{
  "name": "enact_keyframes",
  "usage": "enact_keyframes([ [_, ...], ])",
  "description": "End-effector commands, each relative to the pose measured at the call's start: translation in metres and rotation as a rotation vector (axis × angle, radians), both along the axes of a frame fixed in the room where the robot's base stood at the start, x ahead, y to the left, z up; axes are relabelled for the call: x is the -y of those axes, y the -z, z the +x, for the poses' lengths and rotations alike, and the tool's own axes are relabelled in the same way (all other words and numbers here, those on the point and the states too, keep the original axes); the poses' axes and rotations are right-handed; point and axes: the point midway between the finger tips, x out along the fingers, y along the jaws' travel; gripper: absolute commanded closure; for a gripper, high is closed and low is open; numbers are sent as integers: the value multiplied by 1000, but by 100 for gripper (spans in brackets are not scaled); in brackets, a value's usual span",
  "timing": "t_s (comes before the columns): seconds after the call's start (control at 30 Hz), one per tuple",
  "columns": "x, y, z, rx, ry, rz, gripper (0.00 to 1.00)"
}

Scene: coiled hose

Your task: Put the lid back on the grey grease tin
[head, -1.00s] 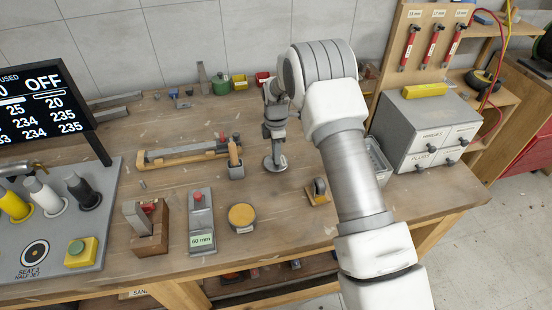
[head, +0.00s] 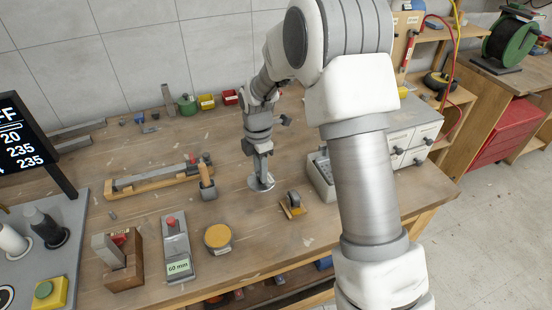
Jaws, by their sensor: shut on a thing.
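The grey grease tin (head: 218,239) stands open on the bench near its front edge, with yellow-orange grease showing inside its rim. My gripper (head: 260,168) points down beyond the tin and to its right. It is shut on the round grey lid (head: 261,183), which hangs at the fingertips, clear of the tin. I cannot tell whether the lid is just above the wood or touching it. The fingertips are small here and partly merge with the lid.
Left of the tin stand a grey block labelled 60 mm (head: 176,250) and a wooden block (head: 125,262).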

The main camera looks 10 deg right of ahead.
Motion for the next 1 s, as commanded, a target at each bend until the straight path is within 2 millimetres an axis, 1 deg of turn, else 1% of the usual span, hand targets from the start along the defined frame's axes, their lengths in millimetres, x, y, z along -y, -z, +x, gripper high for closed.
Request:
enact_keyframes([
  [0.03,-23,-5,-14,-3,-59,-1,100],
  [0.1,-49,-5,-31,-3,-131,-2,100],
  [0.2,-82,-5,-58,-2,-227,-2,100],
  [0.3,-106,-4,-81,-1,-307,-1,100],
  [0.4,-122,-4,-99,-1,-363,1,100],
  [0.5,-131,-2,-109,0,-396,3,100],
  [0.6,-133,0,-113,0,-407,3,100],
  [0.77,-133,8,-113,-1,-407,2,100],
  [1.0,-133,28,-112,-1,-406,2,100],
])
